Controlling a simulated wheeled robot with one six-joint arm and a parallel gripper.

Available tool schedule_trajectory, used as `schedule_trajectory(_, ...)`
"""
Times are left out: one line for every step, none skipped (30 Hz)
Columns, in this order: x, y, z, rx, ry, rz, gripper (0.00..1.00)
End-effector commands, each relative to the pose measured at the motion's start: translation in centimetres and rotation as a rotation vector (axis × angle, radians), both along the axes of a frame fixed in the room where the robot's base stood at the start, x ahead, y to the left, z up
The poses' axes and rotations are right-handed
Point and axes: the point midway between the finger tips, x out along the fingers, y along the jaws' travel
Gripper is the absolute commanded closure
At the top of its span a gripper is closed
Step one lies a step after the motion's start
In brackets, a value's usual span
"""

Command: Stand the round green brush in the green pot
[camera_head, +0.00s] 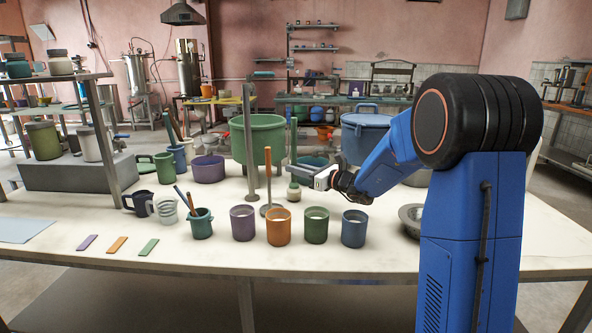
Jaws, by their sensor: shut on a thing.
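The round green brush (294,191) hangs upright, with its pale green round head low and its thin handle rising above. My gripper (302,170) reaches in from the right and is shut on the handle, above the head. The fingertips are small and partly merge with the things behind. The green pot (316,228) is an open cup in the front row, between the orange pot (278,228) and the blue pot (353,230). It is nearer the camera than the brush, slightly to its right. Its inside is mostly hidden, with a pale rim showing.
An orange-handled item (268,190) and a grey post (250,150) stand behind the row. A teal cup (201,226) holds sticks. A large green tub (266,130) and blue pot (370,140) are behind.

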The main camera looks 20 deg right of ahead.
Motion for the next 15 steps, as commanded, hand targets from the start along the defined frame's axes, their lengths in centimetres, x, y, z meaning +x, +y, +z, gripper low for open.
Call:
schedule_trajectory(0.0, 0.0, 0.03, 0.0, 0.0, 0.0, 1.0)
schedule_trajectory(0.0, 0.0, 0.03, 0.0, 0.0, 0.0, 1.0)
schedule_trajectory(0.0, 0.0, 0.01, 0.0, 0.0, 0.0, 1.0)
schedule_trajectory(0.0, 0.0, -0.03, 0.0, 0.0, 0.0, 1.0)
schedule_trajectory(0.0, 0.0, -0.11, 0.0, 0.0, 0.0, 1.0)
schedule_trajectory(0.0, 0.0, -0.22, 0.0, 0.0, 0.0, 1.0)
schedule_trajectory(0.01, 0.01, -0.3, 0.0, 0.0, 0.0, 1.0)
schedule_trajectory(0.01, 0.01, -0.29, -0.001, 0.001, 0.0, 0.8)
schedule_trajectory(0.0, 0.0, -0.28, 0.0, 0.0, 0.0, 0.7)
schedule_trajectory(0.0, 0.0, -0.28, -0.001, 0.001, 0.0, 0.66)
schedule_trajectory(0.0, 0.0, -0.27, -0.001, 0.001, 0.0, 0.66)
schedule_trajectory(0.0, 0.0, -0.27, -0.001, 0.001, 0.0, 0.66)
schedule_trajectory(0.0, 0.0, -0.27, -0.001, 0.001, 0.0, 0.66)
schedule_trajectory(0.0, 0.0, -0.27, -0.001, 0.001, 0.0, 0.66)
schedule_trajectory(0.0, 0.0, -0.26, -0.001, 0.001, 0.0, 0.66)
